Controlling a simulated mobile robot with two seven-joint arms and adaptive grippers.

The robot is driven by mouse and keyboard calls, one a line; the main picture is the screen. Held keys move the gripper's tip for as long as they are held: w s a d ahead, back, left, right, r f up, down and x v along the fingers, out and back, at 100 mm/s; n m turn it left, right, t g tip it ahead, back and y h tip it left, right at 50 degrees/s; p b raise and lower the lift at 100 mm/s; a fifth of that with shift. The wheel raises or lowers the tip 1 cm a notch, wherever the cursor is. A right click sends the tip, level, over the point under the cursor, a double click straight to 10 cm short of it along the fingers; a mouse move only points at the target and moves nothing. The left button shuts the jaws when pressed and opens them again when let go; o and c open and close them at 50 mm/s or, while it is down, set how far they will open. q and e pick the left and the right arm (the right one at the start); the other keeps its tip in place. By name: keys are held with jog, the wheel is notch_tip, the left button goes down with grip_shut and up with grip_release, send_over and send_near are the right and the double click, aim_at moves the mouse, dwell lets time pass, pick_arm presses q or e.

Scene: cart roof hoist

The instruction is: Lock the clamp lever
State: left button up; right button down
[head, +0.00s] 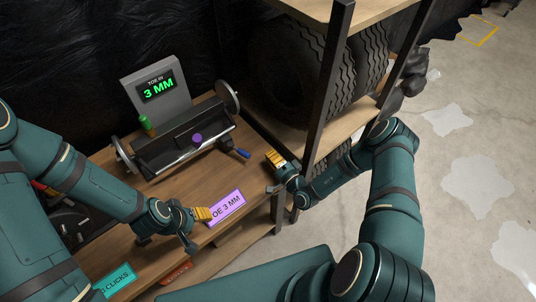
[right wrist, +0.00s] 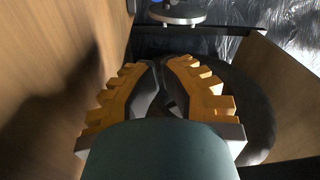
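A blue-handled lever (head: 238,153), which looks like the clamp lever, sticks out low at the right end of the dark clamp rig (head: 184,144) on the bench. My right gripper (head: 272,158) is just right of the lever, apart from it, near the bench's right edge. In the right wrist view its yellow-padded fingers (right wrist: 160,72) come together with nothing seen between them. A bit of blue (right wrist: 160,3) at the top edge may be the lever. My left gripper (head: 206,214) hovers over the bench front by the purple label; its finger gap is hidden.
A grey display (head: 157,90) reading 3 MM stands behind the rig. A purple card (head: 227,208) and a teal card (head: 115,281) are at the bench front. A shelf with a dark post (head: 325,90) and tyres (head: 300,75) stands close beside my right arm.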

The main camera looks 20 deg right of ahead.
aim_at(239, 150)
jog(key=b+x, duration=0.1)
jog(key=x, duration=0.7)
jog(key=shift+w+a, duration=0.1)
jog(key=shift+w, duration=0.1)
jog(key=shift+s+a+f, duration=0.3)
jog(key=shift+s+a, duration=0.6)
jog(key=shift+a, duration=0.05)
jog(key=shift+s+a+f, duration=0.1)
jog(key=shift+s+a, duration=0.35)
jog(key=shift+a, duration=0.05)
jog(key=p, duration=0.2)
jog(key=s+a+p, duration=0.1)
jog(key=shift+s+r+p, duration=0.2)
jog(key=shift+p, duration=0.15)
jog(key=shift+s+a+f+p, duration=0.2)
jog(key=shift+s+a+p, duration=0.1)
jog(key=shift+p, duration=0.15)
jog(key=shift+d, duration=0.2)
